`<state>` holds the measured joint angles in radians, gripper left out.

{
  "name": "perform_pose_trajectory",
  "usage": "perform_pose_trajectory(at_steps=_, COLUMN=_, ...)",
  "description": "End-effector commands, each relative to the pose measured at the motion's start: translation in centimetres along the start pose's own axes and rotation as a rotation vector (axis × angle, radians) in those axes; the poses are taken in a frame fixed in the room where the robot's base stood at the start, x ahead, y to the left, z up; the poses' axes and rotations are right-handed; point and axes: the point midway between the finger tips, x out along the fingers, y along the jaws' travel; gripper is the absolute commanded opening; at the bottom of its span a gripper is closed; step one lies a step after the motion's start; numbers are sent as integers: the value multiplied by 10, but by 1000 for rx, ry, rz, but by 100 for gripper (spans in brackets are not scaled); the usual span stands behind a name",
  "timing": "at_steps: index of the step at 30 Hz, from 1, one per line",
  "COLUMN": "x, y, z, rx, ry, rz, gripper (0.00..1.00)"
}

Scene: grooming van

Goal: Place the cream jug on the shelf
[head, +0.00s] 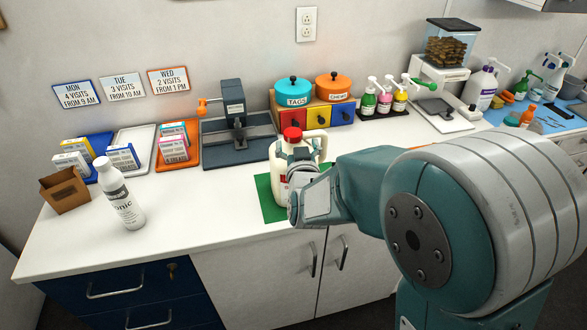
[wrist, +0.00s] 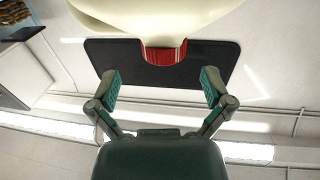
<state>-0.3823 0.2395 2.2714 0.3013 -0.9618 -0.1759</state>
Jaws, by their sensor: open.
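The cream jug (head: 279,180) stands upright on a green mat on the counter, with a red cap, a handle on its right and a label mostly hidden by my gripper. My gripper (head: 297,183) is in front of the jug's body in the head view. In the wrist view my gripper (wrist: 160,88) has its two fingers wide apart with nothing between the pads. The jug (wrist: 160,14) and its red cap (wrist: 165,54) show above and beyond the fingertips there. Whether a finger touches the jug, I cannot tell. I cannot pick out the shelf for certain.
A white bottle (head: 119,198) and brown box (head: 66,190) stand on the left counter. Trays of small boxes, a dark press (head: 234,112), colored drawers (head: 318,118) and pump bottles (head: 384,100) line the back. The counter's front left is clear. A dark panel (wrist: 110,62) shows behind the jug.

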Motion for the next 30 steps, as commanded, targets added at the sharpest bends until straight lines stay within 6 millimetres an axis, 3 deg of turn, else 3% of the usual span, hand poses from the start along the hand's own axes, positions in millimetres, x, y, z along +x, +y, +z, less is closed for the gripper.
perform_pose_trajectory(at_steps=9, x=44, y=-5, z=2, rx=1, ry=1, rz=1, gripper=100)
perform_pose_trajectory(at_steps=17, x=47, y=-5, z=2, rx=0, ry=0, rz=0, gripper=100)
perform_pose_trajectory(at_steps=24, x=46, y=-5, z=2, rx=0, ry=0, rz=0, gripper=1)
perform_pose_trajectory(at_steps=30, x=46, y=-5, z=1, rx=0, ry=1, rz=0, gripper=0)
